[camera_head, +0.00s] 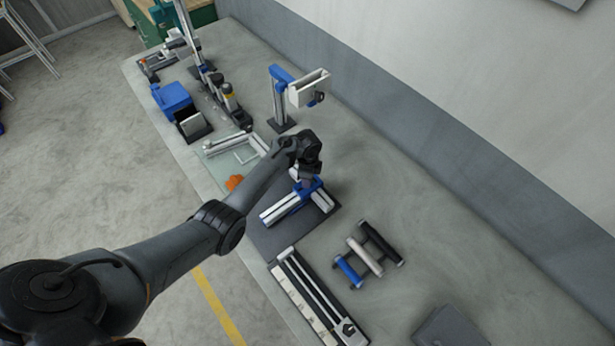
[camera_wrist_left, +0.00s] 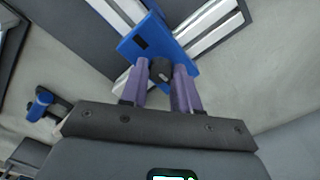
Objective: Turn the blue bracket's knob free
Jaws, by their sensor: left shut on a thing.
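The blue bracket (camera_head: 299,193) sits across pale metal rails on a dark mat in the middle of the table in the head view. In the left wrist view the blue bracket (camera_wrist_left: 180,57) is a flat plate lying over the silver rails. A dark round knob (camera_wrist_left: 161,70) is at the bracket's edge. My left gripper (camera_wrist_left: 167,75) has its purple fingers shut on the knob, one finger on each side. In the head view my left gripper (camera_head: 309,178) is above the bracket, and the arm hides part of it. My right gripper is not in view.
A long rail unit (camera_head: 309,296) and a rack with blue, white and black rollers (camera_head: 366,257) lie nearer on the table. A blue-topped stand (camera_head: 279,98) rises behind. A blue bin (camera_head: 173,101) is at the far left. The table's right side is mostly clear.

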